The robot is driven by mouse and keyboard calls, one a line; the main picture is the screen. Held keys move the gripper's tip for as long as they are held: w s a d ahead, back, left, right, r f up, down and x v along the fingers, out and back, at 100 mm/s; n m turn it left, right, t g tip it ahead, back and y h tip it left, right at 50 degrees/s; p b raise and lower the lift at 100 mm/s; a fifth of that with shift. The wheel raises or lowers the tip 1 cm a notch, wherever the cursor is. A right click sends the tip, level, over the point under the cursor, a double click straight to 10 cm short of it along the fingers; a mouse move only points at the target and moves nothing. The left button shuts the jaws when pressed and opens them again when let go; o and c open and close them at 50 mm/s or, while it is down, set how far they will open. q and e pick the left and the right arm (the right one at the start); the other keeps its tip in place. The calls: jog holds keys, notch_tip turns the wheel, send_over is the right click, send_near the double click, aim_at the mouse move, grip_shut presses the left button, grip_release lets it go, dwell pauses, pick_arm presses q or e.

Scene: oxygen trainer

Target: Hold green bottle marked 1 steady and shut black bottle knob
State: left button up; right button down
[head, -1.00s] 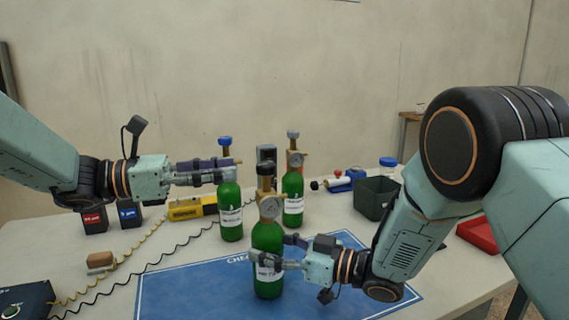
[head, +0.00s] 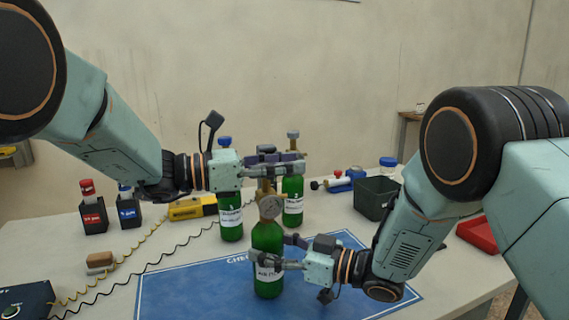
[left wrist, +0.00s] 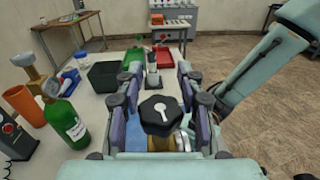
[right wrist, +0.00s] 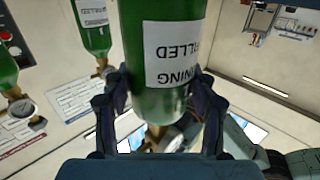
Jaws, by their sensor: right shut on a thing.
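The green bottle (head: 267,240) stands upright on the blue mat, with a gauge (head: 271,206) on its brass neck. Its white label is partly covered and I cannot read a number on it. My right gripper (head: 272,254) is shut on its body; the right wrist view shows the green bottle (right wrist: 165,95) between both fingers. My left gripper (head: 292,162) is level above the bottle's top and hides the knob in the head view. In the left wrist view the black knob (left wrist: 160,115) sits between the spread left fingers, with space on both sides.
Two more green bottles stand behind, one at left (head: 230,215) and one at right (head: 293,205). A dark green bin (head: 376,198) and a red tray (head: 478,234) are at the right. A yellow device (head: 190,208) and coiled cables lie at the left.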

pick_arm(q)
jog(key=shift+c, duration=0.3)
grip_shut()
jog(key=shift+s+m+g, duration=0.1)
jog(key=shift+m+g, duration=0.3)
jog(key=shift+g, duration=0.2)
jog(key=shift+s+a+m+g+y, duration=0.15)
jog(key=shift+s+m+g, duration=0.1)
jog(key=shift+m+g, duration=1.05)
jog(key=shift+s+d+m+g+y, duration=0.1)
jog(key=shift+s+m+g, duration=0.4)
jog(key=shift+g, duration=1.25)
jog(key=shift+s+a+m+g+y, duration=0.1)
jog(key=shift+m+g+y, duration=0.05)
jog(key=shift+m+g, duration=1.25)
jog(key=shift+g, duration=0.35)
jog(key=shift+s+m+g+y, duration=0.2)
jog(key=shift+m+g+y, duration=0.1)
jog(key=shift+g, duration=0.2)
